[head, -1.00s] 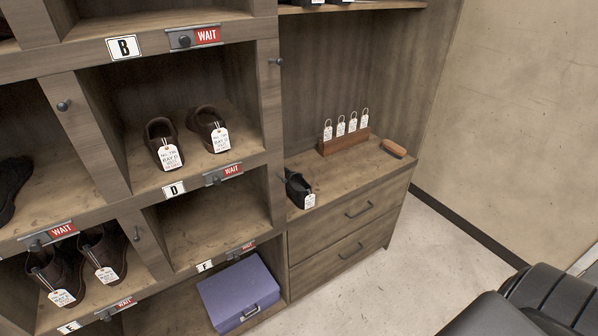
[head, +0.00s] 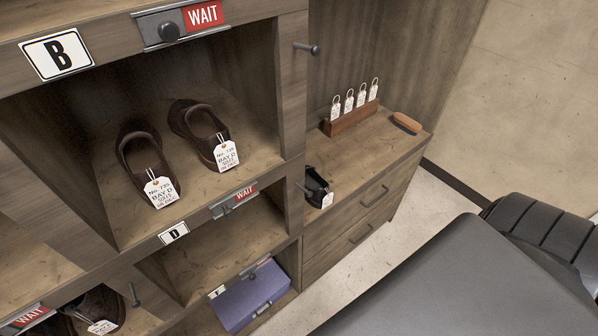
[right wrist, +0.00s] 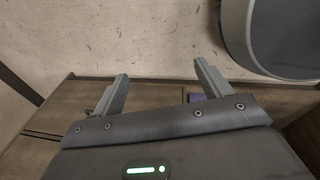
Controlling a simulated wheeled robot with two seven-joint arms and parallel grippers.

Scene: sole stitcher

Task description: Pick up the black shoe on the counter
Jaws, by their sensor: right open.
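The black shoe (head: 316,186) sits on the wooden counter (head: 352,165), close to the upright side of the shelf unit, with a white tag on it. The shelf edge hides part of it. The shoe cannot be made out in that view. In the head view my right arm fills the lower right, but its gripper is not visible. My left gripper is not in view.
A wooden block with several white tags (head: 352,118) and a brown brush (head: 406,122) stand farther back on the counter. Brown tagged shoes (head: 146,165) sit in a bay at left. A purple box (head: 250,298) lies in a low bay. A knob (head: 314,50) juts from the shelf upright.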

